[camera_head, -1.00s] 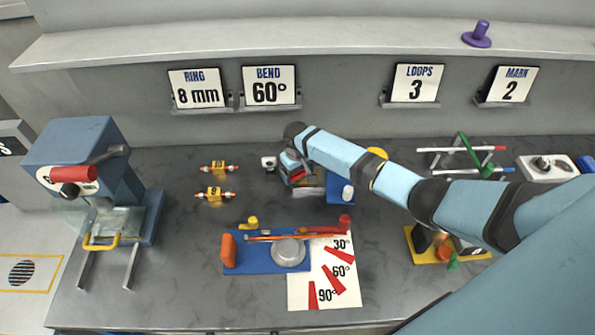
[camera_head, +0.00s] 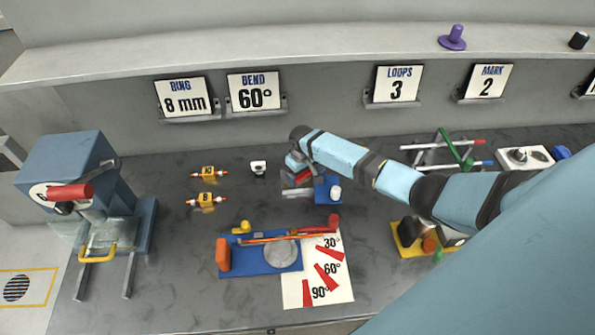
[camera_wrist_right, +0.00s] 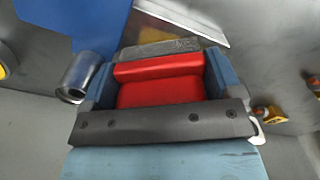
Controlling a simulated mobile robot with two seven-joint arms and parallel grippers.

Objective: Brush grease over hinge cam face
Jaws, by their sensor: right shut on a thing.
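My right gripper (camera_head: 297,168) is shut on a red block-like thing (camera_wrist_right: 160,82), seen between its two blue fingers in the right wrist view. A grey textured piece (camera_wrist_right: 160,49) shows at the far end of the red thing; I cannot tell whether it is a brush head. The red thing is just left of a blue base (camera_head: 322,188) with a white knob (camera_head: 336,192). I cannot make out a hinge cam face or grease for certain. My left gripper is not in view.
A blue bending jig (camera_head: 262,262) with an angle sheet (camera_head: 325,285) is in front. A blue press (camera_head: 75,170) stands at left. Two yellow-orange pieces (camera_head: 208,172) (camera_head: 207,200) and a small white item (camera_head: 258,167) lie left of the gripper. A wire rack (camera_head: 440,152) is right.

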